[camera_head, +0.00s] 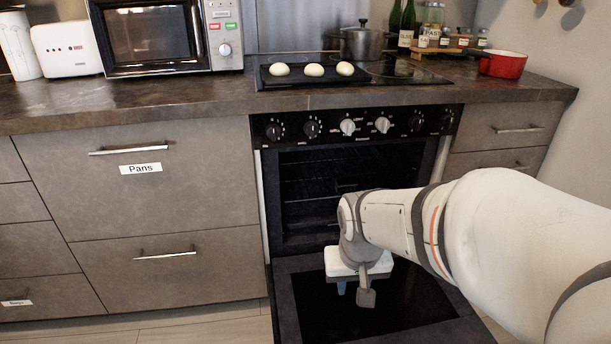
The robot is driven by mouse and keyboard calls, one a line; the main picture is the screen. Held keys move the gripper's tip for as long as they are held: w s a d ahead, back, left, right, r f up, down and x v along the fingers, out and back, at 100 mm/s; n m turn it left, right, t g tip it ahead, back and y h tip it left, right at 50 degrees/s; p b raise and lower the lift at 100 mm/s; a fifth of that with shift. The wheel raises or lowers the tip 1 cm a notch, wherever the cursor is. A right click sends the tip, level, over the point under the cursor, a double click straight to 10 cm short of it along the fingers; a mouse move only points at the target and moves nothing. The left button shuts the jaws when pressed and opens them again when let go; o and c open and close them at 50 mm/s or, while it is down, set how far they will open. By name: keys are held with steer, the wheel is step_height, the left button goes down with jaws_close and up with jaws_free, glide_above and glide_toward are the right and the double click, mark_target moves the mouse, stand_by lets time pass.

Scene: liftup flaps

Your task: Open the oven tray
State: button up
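The oven (258,165) is built in below the counter. Its door (290,310) is folded down and lies about flat, with a dark glass panel facing up. The dark cavity (305,200) is exposed, and faint rack or tray lines (305,181) show inside; I cannot tell a tray apart from a rack. My gripper (353,292) is above the lowered door, in front of the cavity's lower right part, pointing down. I see nothing held in it. Its fingers are small and partly hidden, so their opening is unclear. My arm hides the cavity's right side.
Knobs (348,127) line the panel above the cavity. A black tray with several pale dough balls (314,70) sits on the hob, near a pot (362,43) and a red pan (502,65). Drawers (150,180) flank the oven on the left. Floor shows at lower left.

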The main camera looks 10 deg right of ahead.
steer(key=w+d+f+m+t+p, duration=0.1)
steer(key=w+d+f+m+t, duration=0.2)
steer(key=w, duration=0.7)
steer(key=w+d+f+m+t+p, duration=0.1)
steer(key=w+d+f+m+t, duration=0.1)
steer(key=w+d, duration=0.65)
steer(key=w+d+f+m+t+p, duration=0.1)
steer(key=w+d+f+m+t, duration=0.15)
steer(key=w, duration=1.05)
steer(key=w+d+f+m+t+y, duration=0.1)
steer(key=f+y, duration=0.1)
steer(key=f, duration=0.2)
steer(key=w+f+m+t+y+p, duration=0.1)
steer(key=w+f+m+t+y, duration=0.1)
steer(key=f, duration=0.3)
steer(key=w+d+f+m+t+y+p, duration=0.1)
steer(key=f+m+t+y, duration=0.1)
steer(key=f, duration=0.3)
steer(key=shift+w+d+y, duration=0.25)
steer(key=shift+d+y, duration=0.05)
steer(key=shift+d, duration=0.05)
steer(key=shift+a+f, duration=0.1)
steer(key=shift+f, duration=0.1)
steer(key=shift+w+a+f, duration=0.1)
steer(key=shift+w+a, duration=0.05)
steer(key=shift+w, duration=0.2)
steer(key=shift+b+x, duration=1.35)
steer(key=shift+x, duration=2)
steer(key=shift+c, duration=0.3)
